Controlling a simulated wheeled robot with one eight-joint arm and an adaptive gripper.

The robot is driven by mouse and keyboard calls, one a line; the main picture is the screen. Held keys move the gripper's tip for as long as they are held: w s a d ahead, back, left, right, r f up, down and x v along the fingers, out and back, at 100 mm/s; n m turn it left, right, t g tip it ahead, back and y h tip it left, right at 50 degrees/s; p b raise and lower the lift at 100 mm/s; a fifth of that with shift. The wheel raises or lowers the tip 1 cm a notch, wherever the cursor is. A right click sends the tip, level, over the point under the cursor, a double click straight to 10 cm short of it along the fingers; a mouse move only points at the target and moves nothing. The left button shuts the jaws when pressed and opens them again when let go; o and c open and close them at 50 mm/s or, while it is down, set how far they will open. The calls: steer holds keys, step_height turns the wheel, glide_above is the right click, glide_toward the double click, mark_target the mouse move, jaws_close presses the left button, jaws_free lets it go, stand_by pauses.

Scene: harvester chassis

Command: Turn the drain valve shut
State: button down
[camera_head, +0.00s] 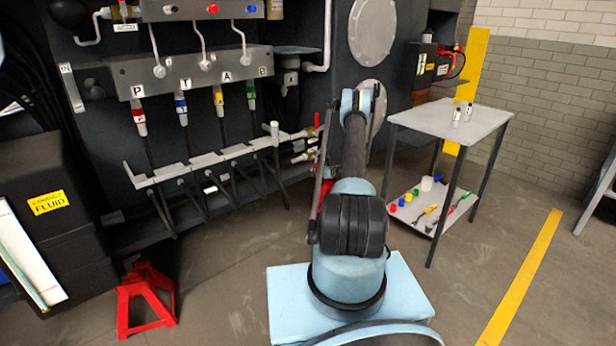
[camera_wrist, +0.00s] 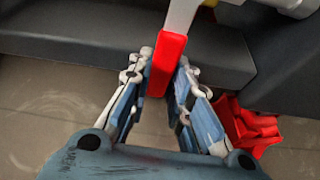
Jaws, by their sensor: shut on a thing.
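In the wrist view a red handle grip (camera_wrist: 166,66) on a pale metal lever (camera_wrist: 182,14) stands between the fingertips of my gripper (camera_wrist: 163,68). The fingers are closed in on it from both sides, near its lower part. The lever runs up out of the top of the view, and part of a pale and brass-coloured fitting (camera_wrist: 290,6) shows at the top right. In the head view, brass-and-white valve fittings (camera_head: 304,134) sit left of my arm, by the chassis. My arm hides my gripper there, so the grip cannot be checked from that side.
A red stand (camera_wrist: 245,125) is on the floor right of my fingers in the wrist view. In the head view another red stand (camera_head: 146,298) is at lower left. A grey hose rail (camera_head: 215,160) is left of my arm. A two-shelf table (camera_head: 450,118) stands right.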

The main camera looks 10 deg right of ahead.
steer(key=shift+w+d+n, duration=0.25)
steer(key=shift+d+n, duration=0.05)
steer(key=shift+d, duration=0.05)
steer(key=c, duration=1.5)
jaws_free()
steer(key=shift+o, duration=0.2)
steer(key=shift+s, duration=0.1)
steer(key=v, duration=1.1)
steer(key=shift+s, duration=0.45)
